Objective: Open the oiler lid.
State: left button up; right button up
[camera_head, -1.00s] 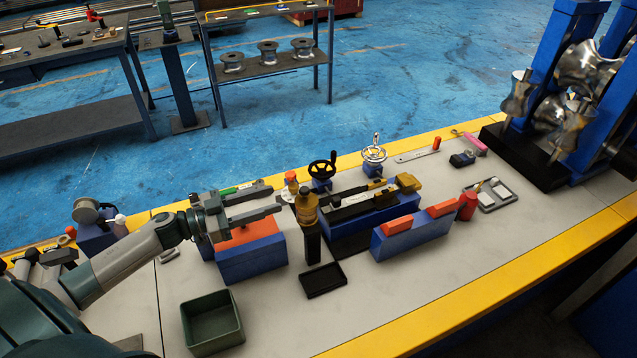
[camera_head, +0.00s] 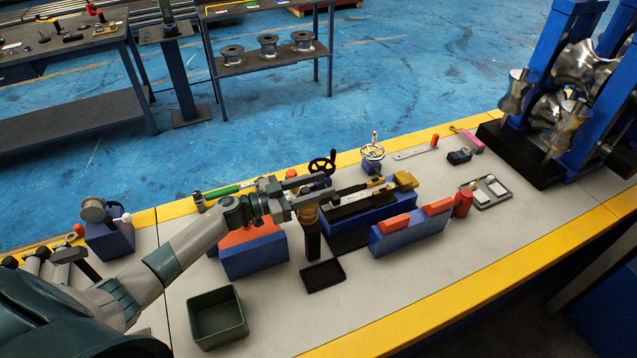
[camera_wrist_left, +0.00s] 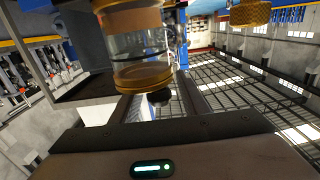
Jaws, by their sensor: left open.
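The oiler (camera_head: 309,217) is a brass and glass cup on top of a black post in the head view. Its upper part is mostly hidden behind my left gripper, so I cannot tell how its lid stands. My left gripper (camera_head: 325,186) is open, with its fingers reaching across the top of the oiler. In the left wrist view the clear glass body with its brass rim (camera_wrist_left: 142,78) is close in front of the gripper. I cannot tell whether the fingers touch it. My right gripper is not in view.
A blue fixture with a black top (camera_head: 362,212) stands right of the oiler. A blue block with an orange top (camera_head: 255,258) is on the left.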

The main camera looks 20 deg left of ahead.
pick_arm(q)
jog(key=shift+w, duration=0.1)
jog(key=shift+c, duration=0.6)
grip_shut()
